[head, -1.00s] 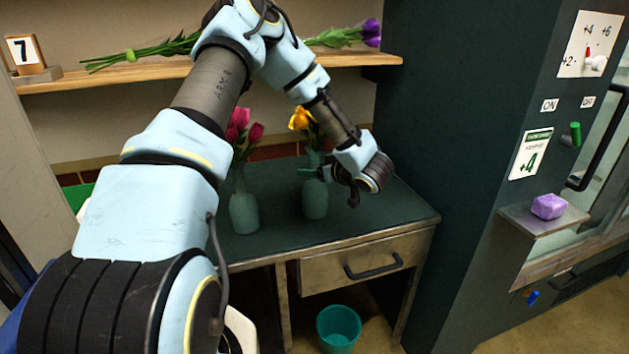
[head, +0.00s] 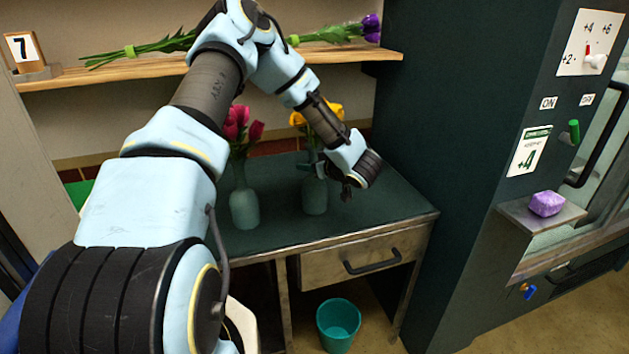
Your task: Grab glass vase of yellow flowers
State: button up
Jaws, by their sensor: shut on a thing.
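The glass vase of yellow flowers (head: 315,196) stands upright on the dark green tabletop. Its yellow blooms (head: 330,112) show above and behind my forearm, and part of the stems is hidden. My gripper (head: 318,170) is at the vase's neck from the right side, shut on it. The fingertips are small and partly hidden by my wrist. A second glass vase with pink-red flowers (head: 244,205) stands to the left, apart from my gripper.
The table (head: 290,237) has a drawer (head: 350,262) and a teal bin (head: 339,325) below. A wooden shelf (head: 130,73) with wrapped flowers runs above. A dark cabinet (head: 450,150) closes off the right side. A purple block (head: 547,204) sits on a ledge there.

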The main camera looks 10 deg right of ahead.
grip_shut()
dwell(0.7)
jog(key=shift+r, duration=0.2)
